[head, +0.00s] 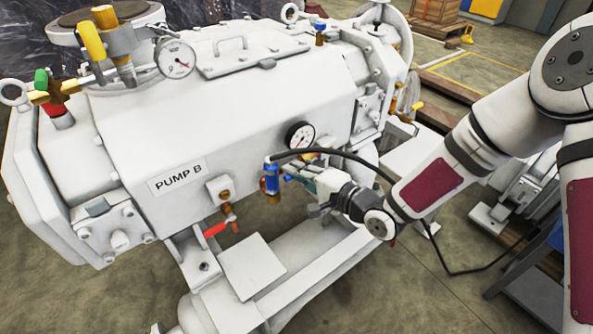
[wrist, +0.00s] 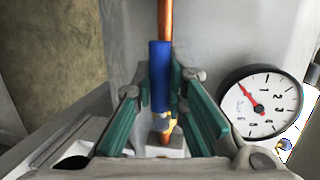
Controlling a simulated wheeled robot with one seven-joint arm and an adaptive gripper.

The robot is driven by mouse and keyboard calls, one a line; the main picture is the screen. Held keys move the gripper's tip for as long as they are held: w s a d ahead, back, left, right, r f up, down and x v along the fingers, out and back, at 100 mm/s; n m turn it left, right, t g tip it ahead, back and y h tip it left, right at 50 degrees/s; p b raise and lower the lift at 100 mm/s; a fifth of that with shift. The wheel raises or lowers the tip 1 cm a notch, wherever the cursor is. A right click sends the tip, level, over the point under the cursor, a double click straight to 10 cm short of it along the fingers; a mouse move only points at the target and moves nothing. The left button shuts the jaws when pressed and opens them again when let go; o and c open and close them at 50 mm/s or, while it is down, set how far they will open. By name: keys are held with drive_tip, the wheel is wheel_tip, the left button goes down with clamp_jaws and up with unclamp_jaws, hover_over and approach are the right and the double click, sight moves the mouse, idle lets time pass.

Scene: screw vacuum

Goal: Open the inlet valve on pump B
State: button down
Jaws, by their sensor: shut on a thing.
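Pump B (head: 240,125) is a large white housing with a "PUMP B" label (head: 177,177) on its front. My gripper (head: 284,172) is at the front of the pump, right of the label. It is shut on a blue valve handle (wrist: 159,75) between its teal finger pads. The blue handle stands upright along a copper pipe (wrist: 165,18) in the wrist view. The same blue-handled valve (head: 269,184) shows in the head view, with brass below it. No label marks which valve is the inlet valve.
A gauge (head: 300,136) sits close above my gripper; it also shows in the wrist view (wrist: 262,102). A black cable (head: 345,155) passes by my gripper. Other valves have a red handle (head: 215,229), a yellow handle (head: 93,41) and a green handle (head: 41,79).

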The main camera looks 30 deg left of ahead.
drive_tip(key=c, duration=1.6)
unclamp_jaws()
drive_tip(key=v, duration=1.2)
